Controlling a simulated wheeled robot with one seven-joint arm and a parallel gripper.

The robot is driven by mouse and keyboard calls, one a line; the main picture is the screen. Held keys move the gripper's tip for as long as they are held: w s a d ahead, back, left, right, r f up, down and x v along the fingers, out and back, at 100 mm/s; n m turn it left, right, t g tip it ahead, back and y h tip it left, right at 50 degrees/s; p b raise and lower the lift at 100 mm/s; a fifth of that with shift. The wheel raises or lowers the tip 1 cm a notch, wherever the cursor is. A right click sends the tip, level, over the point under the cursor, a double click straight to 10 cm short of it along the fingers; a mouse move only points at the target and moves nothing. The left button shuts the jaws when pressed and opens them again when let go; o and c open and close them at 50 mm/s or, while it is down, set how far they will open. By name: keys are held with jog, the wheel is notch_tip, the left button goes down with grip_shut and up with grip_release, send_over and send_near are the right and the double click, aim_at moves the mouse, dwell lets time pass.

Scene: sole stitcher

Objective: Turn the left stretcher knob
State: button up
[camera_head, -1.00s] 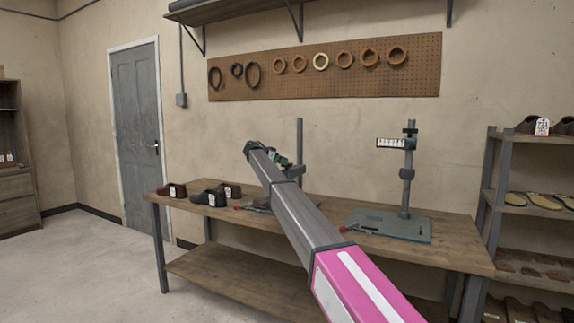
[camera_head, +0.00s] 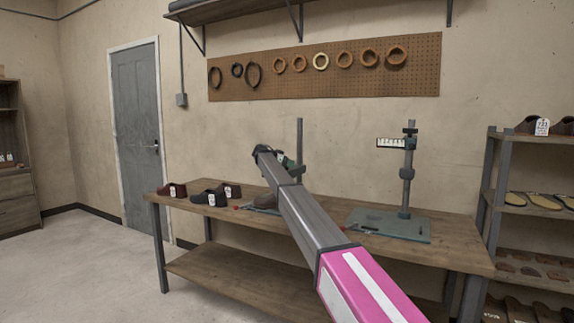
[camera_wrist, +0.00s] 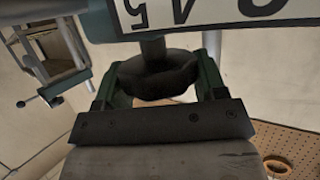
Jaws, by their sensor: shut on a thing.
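The left stretcher stands on the bench, and its post (camera_head: 299,140) rises behind my arm. Its head and knob are mostly hidden there in the head view. In the wrist view the dark round knob (camera_wrist: 155,75) sits on a short stem below a white scale plate (camera_wrist: 190,12) with upside-down black numerals. My gripper (camera_wrist: 157,88) is shut on the knob, with one green finger on each side of it. In the head view my gripper is hidden by my arm.
The right stretcher (camera_head: 407,175) stands on a green base to the right. Several tagged dark shoes (camera_head: 210,194) sit at the bench's (camera_head: 455,240) left end. A shelf rack (camera_head: 487,200) with shoes and soles stands at the right. A pegboard (camera_head: 330,85) hangs behind.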

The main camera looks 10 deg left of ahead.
jog(key=shift+s+d+n+t+y, duration=0.15)
jog(key=shift+n+t+y, duration=0.8)
jog(key=shift+n, duration=0.25)
jog(key=shift+a+n+t+y, duration=0.2)
jog(key=shift+n+t+y, duration=0.25)
jog(key=shift+n+y, duration=0.45)
jog(key=o, duration=0.9)
jog(key=v, duration=1)
jog(key=shift+s+a+r, duration=0.15)
jog(key=shift+a, duration=0.05)
